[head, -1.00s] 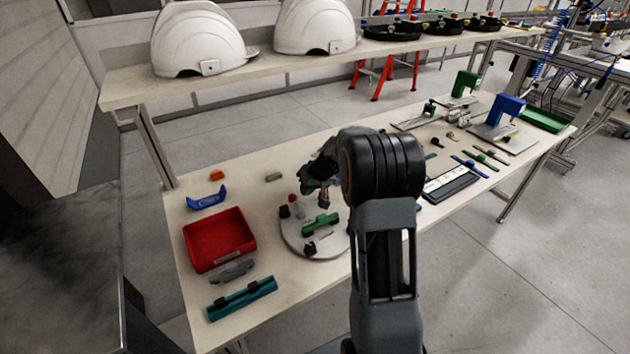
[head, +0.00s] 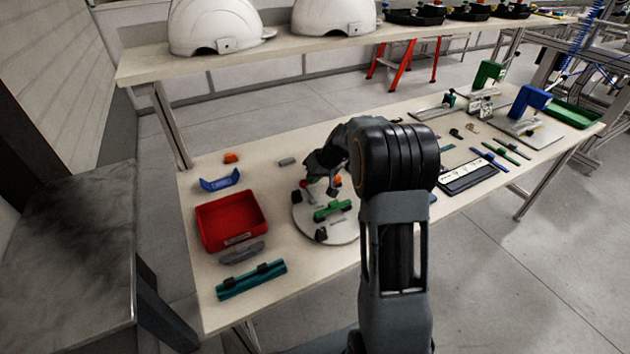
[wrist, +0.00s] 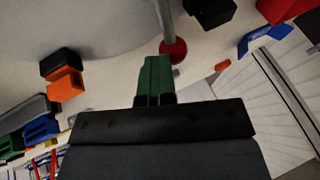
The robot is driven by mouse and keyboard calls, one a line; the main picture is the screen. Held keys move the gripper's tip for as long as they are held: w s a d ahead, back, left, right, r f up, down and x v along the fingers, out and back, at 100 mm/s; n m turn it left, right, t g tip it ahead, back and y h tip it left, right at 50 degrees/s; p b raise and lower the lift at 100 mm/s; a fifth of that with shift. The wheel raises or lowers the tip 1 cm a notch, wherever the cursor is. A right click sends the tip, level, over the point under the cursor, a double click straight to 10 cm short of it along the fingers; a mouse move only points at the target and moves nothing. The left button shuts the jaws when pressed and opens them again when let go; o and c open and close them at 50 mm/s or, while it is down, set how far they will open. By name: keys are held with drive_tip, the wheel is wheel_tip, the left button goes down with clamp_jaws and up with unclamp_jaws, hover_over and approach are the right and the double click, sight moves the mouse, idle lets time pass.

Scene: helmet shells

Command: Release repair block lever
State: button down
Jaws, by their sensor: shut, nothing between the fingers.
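The repair block sits on a round pale plate (head: 346,232) on the table, with a green part (head: 333,210) on it. Its lever is a thin grey rod ending in a red ball knob (wrist: 173,50); the knob also shows small in the head view (head: 303,184). My gripper (head: 331,190) is over the back of the plate, pointing down. In the wrist view its green-tipped fingers (wrist: 155,62) are shut together and empty, close beside the red knob. I cannot tell whether they touch it. My arm hides part of the plate's right side.
A red tray (head: 230,222), a blue bracket (head: 220,181), a grey part (head: 242,251) and a teal part (head: 251,280) lie left of the plate. An orange block (wrist: 66,84) is near the gripper. A shelf with white helmets (head: 218,27) stands behind.

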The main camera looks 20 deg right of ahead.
drive_tip(key=shift+s+a+f, duration=0.1)
drive_tip(key=shift+a+f, duration=0.1)
drive_tip(key=shift+a, duration=0.1)
drive_tip(key=shift+d, duration=0.15)
